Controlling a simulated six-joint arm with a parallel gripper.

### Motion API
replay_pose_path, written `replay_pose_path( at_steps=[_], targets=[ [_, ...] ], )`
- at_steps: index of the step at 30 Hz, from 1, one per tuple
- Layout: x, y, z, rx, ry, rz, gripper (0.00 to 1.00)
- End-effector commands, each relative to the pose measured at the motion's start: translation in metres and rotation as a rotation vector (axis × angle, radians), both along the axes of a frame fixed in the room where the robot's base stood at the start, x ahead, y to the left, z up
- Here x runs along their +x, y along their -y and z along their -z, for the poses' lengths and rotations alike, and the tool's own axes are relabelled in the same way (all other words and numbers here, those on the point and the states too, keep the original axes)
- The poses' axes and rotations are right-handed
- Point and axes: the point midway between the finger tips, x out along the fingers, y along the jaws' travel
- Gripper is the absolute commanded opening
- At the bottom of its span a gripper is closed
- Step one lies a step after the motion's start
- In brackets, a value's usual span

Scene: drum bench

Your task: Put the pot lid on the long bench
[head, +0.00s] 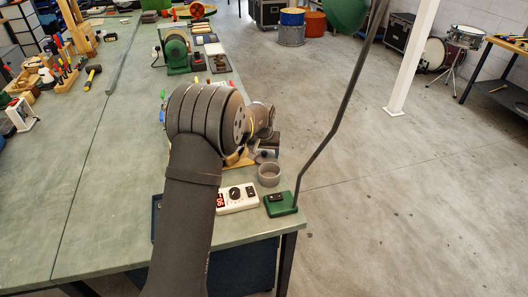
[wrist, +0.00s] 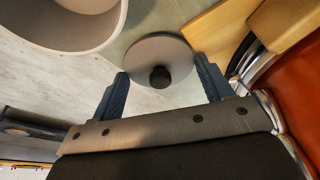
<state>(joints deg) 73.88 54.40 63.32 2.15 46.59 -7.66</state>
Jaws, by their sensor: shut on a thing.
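My gripper (wrist: 162,77) has its two dark fingers on opposite sides of the pot lid, a grey disc (wrist: 152,50) with a black knob, in the wrist view. In the head view my arm hides most of the gripper; the lid (head: 265,157) shows partly beside the grey open pot (head: 269,175), near the bench's right edge. The pot (wrist: 112,35) is at the upper left in the wrist view, apart from the lid. The long bench (head: 120,200) has a green-grey top running away from me.
A white box with a red display (head: 237,198) and a green lamp base (head: 280,204) with a tall bent arm stand near the front right corner. A green grinder (head: 177,52) stands farther back. Tools crowd the far left; the left-centre bench top is clear.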

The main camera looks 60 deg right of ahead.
Motion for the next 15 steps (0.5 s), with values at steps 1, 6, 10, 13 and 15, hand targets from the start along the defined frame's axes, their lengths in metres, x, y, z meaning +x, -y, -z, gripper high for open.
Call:
replay_pose_path(
  at_steps=[1, 6, 10, 13, 15],
  targets=[
    [-0.0003, -0.0010, 0.0054, 0.005, -0.002, 0.000, 0.51],
    [-0.0006, -0.0016, 0.0075, 0.006, -0.003, 0.000, 0.86],
    [0.0003, -0.0027, 0.0091, 0.010, -0.003, 0.000, 0.94],
    [0.0011, -0.0036, 0.0101, 0.012, -0.002, -0.002, 0.94],
    [0.0015, -0.0041, 0.0105, 0.013, -0.003, -0.002, 0.94]
  ],
)
